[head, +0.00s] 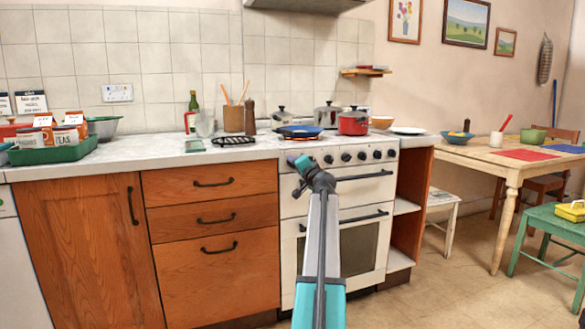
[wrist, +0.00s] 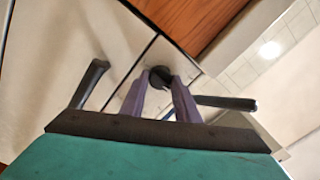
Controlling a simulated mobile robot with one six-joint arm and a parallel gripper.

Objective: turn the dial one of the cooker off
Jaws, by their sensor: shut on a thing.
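The white cooker (head: 300,205) stands right of the wooden drawers, with a row of dark dials (head: 345,157) along its front panel. My gripper (head: 296,162) is at the left end of that row, and my arm hides part of the cooker front. In the wrist view my gripper (wrist: 161,84) has its two purple fingers closed on a round dark dial (wrist: 159,72), one finger on each side. The dial's marking cannot be read, and its angle is unclear.
Oven handles (head: 365,176) stick out below the dials. A blue pan (head: 299,131) and a red pot (head: 353,122) stand on the cooker top. Wooden drawers (head: 210,218) adjoin on the left.

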